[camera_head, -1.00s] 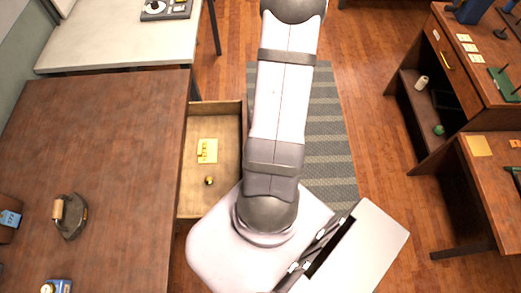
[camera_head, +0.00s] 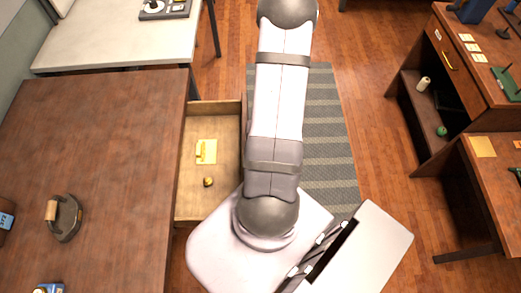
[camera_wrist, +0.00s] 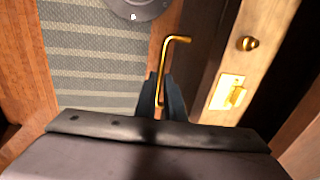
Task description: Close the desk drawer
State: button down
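The desk drawer (camera_head: 226,185) stands pulled out from the right side of the brown desk (camera_head: 110,150) in the head view. Its inside is open to view, with a yellow piece on a pale card (camera_head: 206,152) and a small round brass object (camera_head: 208,182) in it. In the wrist view the brass drawer handle (camera_wrist: 178,39) runs down between the two dark fingers of my gripper (camera_wrist: 161,96). The fingers appear closed on the handle, with the contact partly hidden. In the head view my arm hides the gripper and the handle.
An iron (camera_head: 65,220) sits on the desk. A grey striped rug (camera_head: 325,150) covers the floor right of the drawer. A pale table (camera_head: 120,45) stands behind the desk. Wooden desks (camera_head: 470,110) stand at the right, across open floor.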

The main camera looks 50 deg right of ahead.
jog(key=w+a, duration=1.6)
dwell(0.3)
jog(key=c, duration=1.8)
grip_release()
jog(key=shift+c, duration=0.2)
notch_tip(320, 180, up, 7)
jog(key=s+d+p, duration=0.1)
jog(key=p, duration=0.1)
jog(key=shift+r+p, duration=0.15)
jog(key=shift+p, duration=0.15)
